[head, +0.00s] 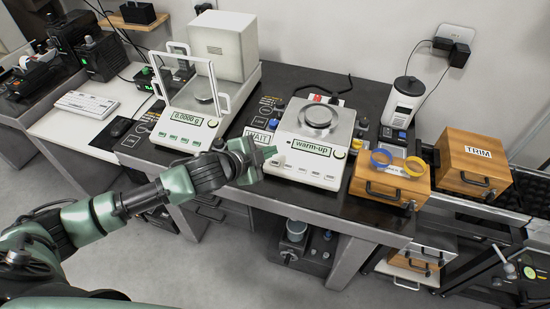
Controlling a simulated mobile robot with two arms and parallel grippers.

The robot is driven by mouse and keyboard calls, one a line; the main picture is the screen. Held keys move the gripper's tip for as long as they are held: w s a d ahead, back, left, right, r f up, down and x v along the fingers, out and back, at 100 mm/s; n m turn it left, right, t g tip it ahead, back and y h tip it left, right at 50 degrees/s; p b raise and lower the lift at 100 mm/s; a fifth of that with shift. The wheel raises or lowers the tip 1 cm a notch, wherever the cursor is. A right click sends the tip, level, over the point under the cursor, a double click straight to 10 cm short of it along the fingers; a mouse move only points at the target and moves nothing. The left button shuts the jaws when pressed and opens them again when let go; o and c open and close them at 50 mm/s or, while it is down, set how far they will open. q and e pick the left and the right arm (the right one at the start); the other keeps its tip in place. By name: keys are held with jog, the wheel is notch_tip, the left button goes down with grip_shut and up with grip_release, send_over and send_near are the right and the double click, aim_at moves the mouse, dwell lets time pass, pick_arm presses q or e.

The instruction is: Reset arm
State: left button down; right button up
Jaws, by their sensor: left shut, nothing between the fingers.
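My left arm comes in from the left. Its gripper (259,158) is shut and empty, held in front of the table's front edge between the two balances. The left balance (187,127) has a clear draft shield and its display reads 0.0000 g. The right balance (306,152) has a round pan and its display reads warm-up. The gripper's tip overlaps the right balance's left front corner in the picture; I cannot tell whether they touch. My right gripper is not in view.
A wooden box (392,187) with a blue and a yellow ring on top stands right of the right balance. Another wooden box (474,163) is labelled TRIM. A white dispenser (403,101) stands behind. A keyboard (87,104) lies on the white table at left. Open floor lies in front.

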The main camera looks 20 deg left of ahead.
pick_arm(q)
jog(key=shift+f, duration=0.1)
dwell(0.6)
jog(key=s+d+f+n+g+y, duration=0.1)
jog(key=s+d+f+n, duration=0.15)
jog(key=s, duration=0.35)
jog(key=s+d+f+n+g+y, duration=0.1)
jog(key=s+d+f+n, duration=0.15)
jog(key=s, duration=0.35)
jog(key=s+a+f+n+g+y, duration=0.1)
jog(key=s+a+f+n+g, duration=0.2)
jog(key=s, duration=0.7)
jog(key=s+a+f+n+g+y, duration=0.1)
jog(key=s+a+n+g, duration=0.3)
jog(key=s, duration=0.5)
notch_tip(320, 180, down, 28)
jog(key=s, duration=0.3)
jog(key=s+a+f+g, duration=0.1)
jog(key=s+a+f, duration=0.2)
jog(key=s+f, duration=1.1)
jog(key=shift+s+a+y, duration=0.3)
jog(key=shift+s+a, duration=0.1)
jog(key=shift+s, duration=0.3)
